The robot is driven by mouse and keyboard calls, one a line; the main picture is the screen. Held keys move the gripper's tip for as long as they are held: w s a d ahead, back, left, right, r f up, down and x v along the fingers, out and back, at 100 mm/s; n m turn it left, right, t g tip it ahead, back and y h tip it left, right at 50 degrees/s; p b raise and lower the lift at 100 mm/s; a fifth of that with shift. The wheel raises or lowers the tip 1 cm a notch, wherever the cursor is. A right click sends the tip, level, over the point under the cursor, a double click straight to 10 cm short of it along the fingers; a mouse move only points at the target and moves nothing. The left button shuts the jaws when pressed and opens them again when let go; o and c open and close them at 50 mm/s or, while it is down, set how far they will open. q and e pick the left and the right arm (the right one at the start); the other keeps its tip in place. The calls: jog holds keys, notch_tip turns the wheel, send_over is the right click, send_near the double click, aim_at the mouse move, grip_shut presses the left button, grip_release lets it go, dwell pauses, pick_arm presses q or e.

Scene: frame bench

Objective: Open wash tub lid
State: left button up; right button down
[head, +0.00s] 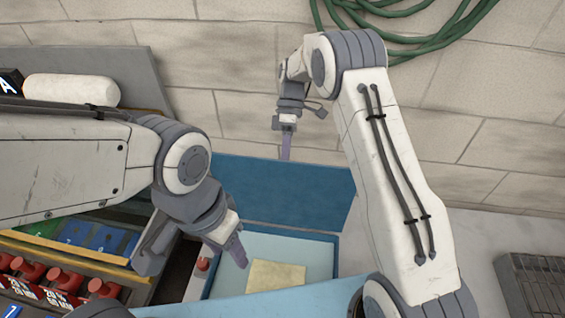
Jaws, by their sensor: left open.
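The wash tub (323,258) is a blue box in the lower middle of the head view. Its pale inside shows, with a flat beige square (275,274) in it. A darker blue panel (290,190), which looks like the lid, stands raised along the tub's back edge. My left gripper (238,252) is open and points down over the tub's left part, with nothing seen between its fingers. My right gripper (286,143) hangs at the panel's top edge, seen edge-on; whether it touches the panel is unclear.
Left of the tub are a rack with several red knobs (68,280) and blue and green bins (100,238). A white roll (70,89) lies at the back left. A dark grate (540,285) sits at the right. A block wall (495,130) with a green hose closes the back.

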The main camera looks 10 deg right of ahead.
jog(key=shift+d+f, duration=0.1)
jog(key=shift+f, duration=0.15)
jog(key=c, duration=0.8)
grip_release()
jog(key=shift+c, duration=0.2)
jog(key=shift+r, duration=0.15)
jog(key=shift+r, duration=0.1)
jog(key=shift+w+r, duration=0.1)
jog(key=shift+r, duration=0.1)
jog(key=r+b, duration=0.2)
jog(key=d+r+b, duration=0.1)
jog(key=shift+s+r, duration=0.4)
jog(key=shift+s+d+r+b, duration=0.7)
jog(key=shift+s+d+r, duration=0.4)
jog(key=shift+d, duration=0.25)
jog(key=shift+s+d+r+b, duration=0.65)
jog(key=shift+s+d+r, duration=0.5)
jog(key=shift+d, duration=0.2)
jog(key=shift+s+d+r+b, duration=0.7)
jog(key=shift+s+d+r, duration=0.4)
jog(key=shift+d, duration=0.25)
